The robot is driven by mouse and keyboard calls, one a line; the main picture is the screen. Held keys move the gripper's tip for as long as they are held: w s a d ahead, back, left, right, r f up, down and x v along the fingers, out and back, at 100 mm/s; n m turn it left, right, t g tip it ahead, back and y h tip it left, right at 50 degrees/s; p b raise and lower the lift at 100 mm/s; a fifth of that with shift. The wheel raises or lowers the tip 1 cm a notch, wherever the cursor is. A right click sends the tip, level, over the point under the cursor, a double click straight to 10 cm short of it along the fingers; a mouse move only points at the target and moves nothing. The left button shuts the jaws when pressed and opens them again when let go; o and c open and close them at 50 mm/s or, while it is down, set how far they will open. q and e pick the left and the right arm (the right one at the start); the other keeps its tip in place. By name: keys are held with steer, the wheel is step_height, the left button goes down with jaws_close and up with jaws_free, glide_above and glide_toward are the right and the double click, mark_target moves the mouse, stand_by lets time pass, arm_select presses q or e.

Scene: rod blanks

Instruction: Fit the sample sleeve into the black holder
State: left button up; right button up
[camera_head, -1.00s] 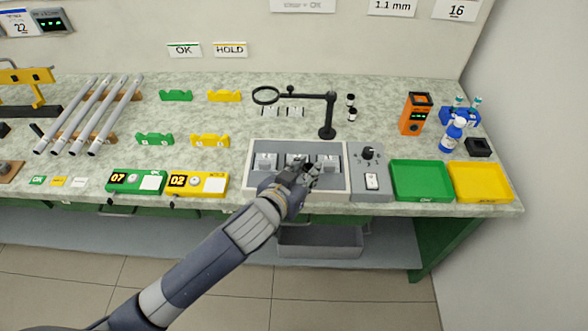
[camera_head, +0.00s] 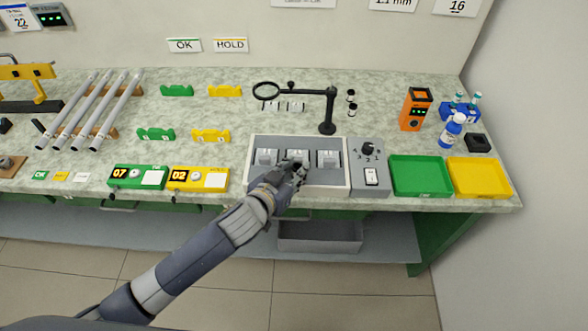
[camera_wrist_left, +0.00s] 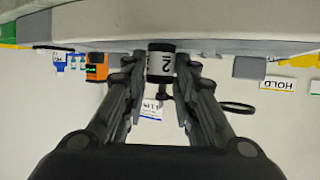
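My left gripper (camera_head: 298,172) is over the middle of the grey-white case (camera_head: 320,182), which holds three pale metallic blocks. In the left wrist view, a small cylinder with a white lettered label and a dark end, apparently the sample sleeve (camera_wrist_left: 161,63), sits between my left gripper's fingertips (camera_wrist_left: 162,72). Both fingers appear to touch its sides. The middle block is partly hidden by the gripper. A small black square block (camera_head: 478,143) stands at the far right; I cannot tell whether it is the black holder. My right gripper is not in view.
A magnifier stand (camera_head: 328,112) and two small black-and-white cylinders (camera_head: 351,104) stand behind the case. A switch box (camera_head: 368,190), green tray (camera_head: 420,194) and yellow tray (camera_head: 482,197) are to the right. Grey rods (camera_head: 98,115) lie at the left.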

arm_select(q)
steer(key=shift+o, duration=0.9)
